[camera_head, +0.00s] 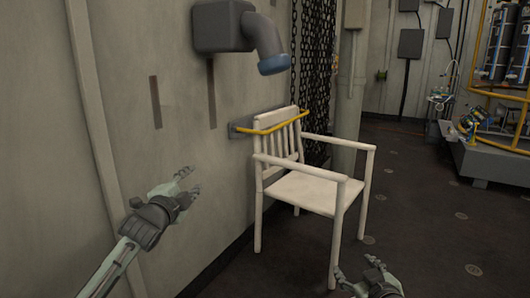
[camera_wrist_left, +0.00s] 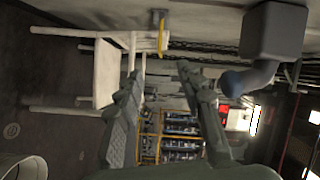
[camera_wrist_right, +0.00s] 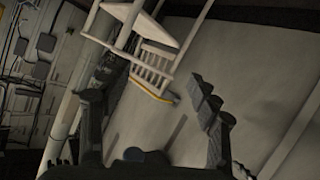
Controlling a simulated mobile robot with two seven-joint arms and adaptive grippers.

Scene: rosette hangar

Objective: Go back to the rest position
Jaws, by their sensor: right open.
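My left gripper (camera_head: 189,181) is raised in front of the pale wall, to the left of the white chair. Its fingers stand apart with nothing between them, as the left wrist view (camera_wrist_left: 158,78) also shows. My right gripper (camera_head: 355,266) is low at the bottom edge of the head view, in front of the chair's front legs in the picture. Its fingers are spread and empty in the right wrist view (camera_wrist_right: 145,88). Neither gripper touches anything that I can see.
A white armchair (camera_head: 305,191) stands by the wall, with a yellow bar (camera_head: 275,124) across its back. A grey pipe with a blue end (camera_head: 272,64) juts from the wall above. A post (camera_head: 347,100) and chains stand behind. Dark floor (camera_head: 440,230) on the right is clear.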

